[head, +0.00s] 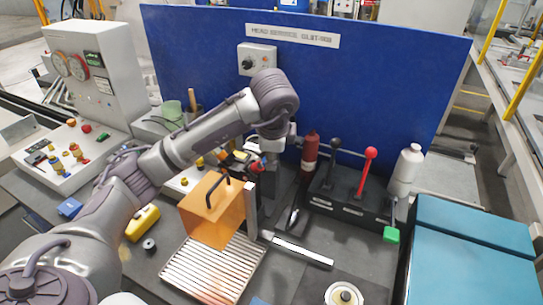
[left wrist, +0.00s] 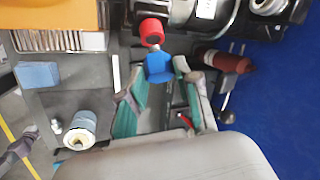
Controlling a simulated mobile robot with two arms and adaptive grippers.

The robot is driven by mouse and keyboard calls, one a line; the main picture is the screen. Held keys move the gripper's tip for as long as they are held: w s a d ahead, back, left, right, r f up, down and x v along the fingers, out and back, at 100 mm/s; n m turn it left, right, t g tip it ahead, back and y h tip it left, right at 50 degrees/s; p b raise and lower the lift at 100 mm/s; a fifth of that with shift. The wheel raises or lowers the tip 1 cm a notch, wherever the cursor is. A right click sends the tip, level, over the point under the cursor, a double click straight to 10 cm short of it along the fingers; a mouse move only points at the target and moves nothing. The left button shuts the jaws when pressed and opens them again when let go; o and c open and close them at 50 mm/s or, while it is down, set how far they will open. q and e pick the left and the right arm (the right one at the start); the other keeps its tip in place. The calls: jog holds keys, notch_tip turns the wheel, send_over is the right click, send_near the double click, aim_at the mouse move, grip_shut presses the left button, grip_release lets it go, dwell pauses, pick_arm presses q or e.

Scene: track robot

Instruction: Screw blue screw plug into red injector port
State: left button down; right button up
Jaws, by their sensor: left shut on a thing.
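In the left wrist view, the blue screw plug (left wrist: 159,68) lies between the fingertips of my left gripper (left wrist: 167,80), which is shut on it. The plug points at the red injector port (left wrist: 152,31), directly above it in that picture. The two look close together or touching; I cannot tell whether the threads engage. In the head view, the red port (head: 256,166) shows small beside my left gripper, behind the orange box. The plug is hard to make out there. My right gripper is not in view.
An orange box (head: 209,209) with a black handle stands close by, behind a grooved metal plate (head: 205,272). To the right are a dark red bottle (head: 309,151), a red-knobbed lever (head: 370,154) and a white bottle (head: 405,170). A blue panel (head: 390,65) closes off the back.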

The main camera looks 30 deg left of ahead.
pick_arm(q)
jog(key=shift+b, duration=0.3)
jog(key=shift+a+f+b, duration=0.75)
jog(key=shift+f+b, duration=0.1)
jog(key=shift+b, duration=0.1)
dwell(0.5)
jog(key=c, duration=0.7)
grip_release()
jog(key=shift+r, duration=0.1)
jog(key=v, duration=1.2)
